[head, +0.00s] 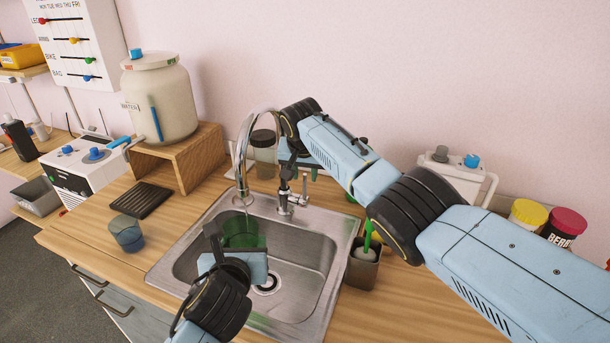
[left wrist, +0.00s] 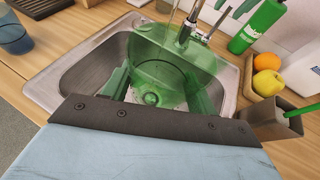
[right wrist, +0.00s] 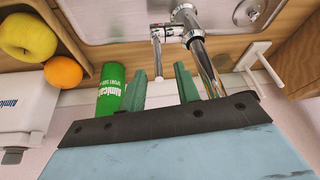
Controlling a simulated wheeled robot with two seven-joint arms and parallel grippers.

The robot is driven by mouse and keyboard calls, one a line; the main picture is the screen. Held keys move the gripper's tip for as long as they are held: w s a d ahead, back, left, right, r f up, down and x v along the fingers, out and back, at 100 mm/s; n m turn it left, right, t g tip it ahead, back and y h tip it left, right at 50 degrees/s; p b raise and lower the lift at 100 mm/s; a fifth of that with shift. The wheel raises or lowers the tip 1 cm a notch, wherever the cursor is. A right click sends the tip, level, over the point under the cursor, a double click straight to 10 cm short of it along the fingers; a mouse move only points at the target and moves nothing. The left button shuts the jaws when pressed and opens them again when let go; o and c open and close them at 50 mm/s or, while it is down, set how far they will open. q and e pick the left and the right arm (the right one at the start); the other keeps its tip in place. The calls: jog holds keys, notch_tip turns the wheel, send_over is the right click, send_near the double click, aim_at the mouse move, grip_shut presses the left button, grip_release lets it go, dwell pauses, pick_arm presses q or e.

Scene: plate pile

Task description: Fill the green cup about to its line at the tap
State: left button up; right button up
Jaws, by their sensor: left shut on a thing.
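The see-through green cup (head: 241,230) is upright over the sink (head: 330,255), below the tap spout (head: 240,165). It also shows in the left wrist view (left wrist: 165,65). My left gripper (head: 240,248) is shut on it. The tap's lever (head: 304,188) stands on the tap base and shows in the right wrist view (right wrist: 157,55). My right gripper (right wrist: 161,88) is open behind the tap, its fingers apart, with the lever ahead of the gap between them; contact is not visible.
A blue cup (head: 127,233) and black rack (head: 141,200) stand left of the sink. A holder with a brush (head: 363,262) stands right of it. A large jar (head: 158,95) sits on a wooden stand behind. A green bottle (left wrist: 262,22) and fruit (left wrist: 267,82) are behind the sink.

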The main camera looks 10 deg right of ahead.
jog(key=shift+w+d+f, duration=0.1)
jog(key=shift+w+f, duration=0.05)
jog(key=shift+f, duration=0.35)
grip_shut()
